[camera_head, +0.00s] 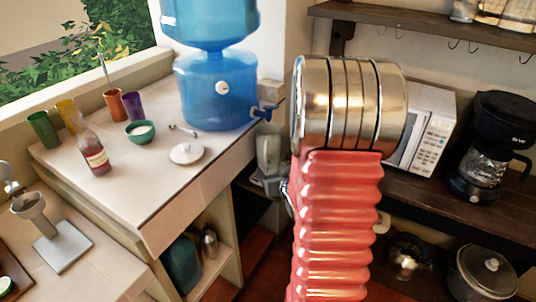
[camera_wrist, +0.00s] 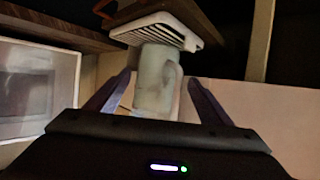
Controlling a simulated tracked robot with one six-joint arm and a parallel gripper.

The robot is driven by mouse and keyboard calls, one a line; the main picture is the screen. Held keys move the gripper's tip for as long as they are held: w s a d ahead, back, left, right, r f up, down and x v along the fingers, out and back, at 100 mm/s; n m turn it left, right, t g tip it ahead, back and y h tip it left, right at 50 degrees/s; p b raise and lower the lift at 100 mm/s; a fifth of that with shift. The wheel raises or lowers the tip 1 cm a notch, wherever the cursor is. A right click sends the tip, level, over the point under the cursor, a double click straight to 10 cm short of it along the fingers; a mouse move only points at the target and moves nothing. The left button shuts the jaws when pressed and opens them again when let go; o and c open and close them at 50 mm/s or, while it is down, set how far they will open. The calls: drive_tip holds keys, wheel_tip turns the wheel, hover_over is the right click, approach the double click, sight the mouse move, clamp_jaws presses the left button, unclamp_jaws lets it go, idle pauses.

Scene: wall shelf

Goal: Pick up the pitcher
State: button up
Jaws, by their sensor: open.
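A pale grey-green pitcher (camera_wrist: 152,85) with a handle on its right side is in the middle of the wrist view. My gripper (camera_wrist: 159,80) is open, with one dark finger on each side of the pitcher and visible gaps between. I cannot tell how deep the pitcher is between the fingers. In the head view, a greyish pitcher-like shape (camera_head: 268,155) shows beside the counter's right end, partly hidden by my arm. My gripper is mostly hidden behind my arm there.
A white slotted object (camera_wrist: 155,30) is right against the pitcher in the wrist view. The head view shows a blue water dispenser (camera_head: 215,90) on the counter (camera_head: 170,195), a white microwave (camera_head: 432,125), a coffee maker (camera_head: 490,150) and a pot (camera_head: 485,272).

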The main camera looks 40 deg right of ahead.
sight(271, 164)
drive_tip(key=shift+x, duration=2.25)
drive_tip(key=shift+w, duration=0.1)
drive_tip(key=shift+x, duration=2.45)
drive_tip(key=shift+d, duration=0.15)
drive_tip(key=shift+c, duration=0.2)
drive_tip(key=c, duration=1.5)
drive_tip(key=shift+d, duration=0.1)
drive_tip(key=shift+c, duration=1.3)
drive_tip(key=shift+r, duration=0.1)
drive_tip(key=shift+r, duration=0.1)
